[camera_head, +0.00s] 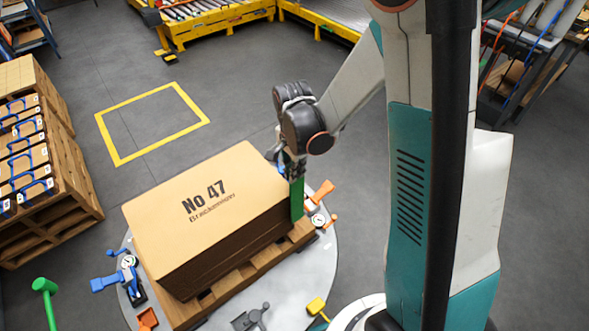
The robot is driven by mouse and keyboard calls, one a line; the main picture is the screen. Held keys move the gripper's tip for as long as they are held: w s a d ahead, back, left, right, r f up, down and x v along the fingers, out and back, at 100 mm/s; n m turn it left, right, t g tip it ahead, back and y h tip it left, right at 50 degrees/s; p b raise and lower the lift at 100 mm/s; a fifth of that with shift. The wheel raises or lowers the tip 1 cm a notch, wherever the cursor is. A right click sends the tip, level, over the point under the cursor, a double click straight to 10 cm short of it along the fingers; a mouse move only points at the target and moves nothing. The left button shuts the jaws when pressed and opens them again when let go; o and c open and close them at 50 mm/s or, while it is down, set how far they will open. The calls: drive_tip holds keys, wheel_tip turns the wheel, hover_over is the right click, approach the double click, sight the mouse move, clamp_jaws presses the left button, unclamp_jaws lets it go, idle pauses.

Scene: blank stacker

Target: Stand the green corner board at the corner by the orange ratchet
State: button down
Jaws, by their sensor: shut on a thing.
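The green corner board (297,198) is upright at the right-hand corner of the big cardboard stack (160,205), close to it; I cannot tell whether they touch. My gripper (293,173) is shut on the upper end of the board. The orange ratchet (320,192) lies just right of the board, on the round grey plate, beside a small gauge. The stack, marked "No 47", sits on a wooden pallet (222,291). The board's lower end is near the pallet's edge, and its contact there is unclear.
A blue ratchet (105,283) with a gauge is at the plate's left. A yellow block (316,306), a dark grey fitting (250,319) and an orange piece (147,318) lie at the front. A green-headed post (45,286) stands lower left. Floor behind the stack is free.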

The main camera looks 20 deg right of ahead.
wheel_tip(320, 180, down, 8)
drive_tip(key=b, duration=0.7)
drive_tip(key=shift+f, duration=0.4)
idle(0.7)
drive_tip(key=c, duration=1.7)
unclamp_jaws()
drive_tip(key=shift+r, duration=0.15)
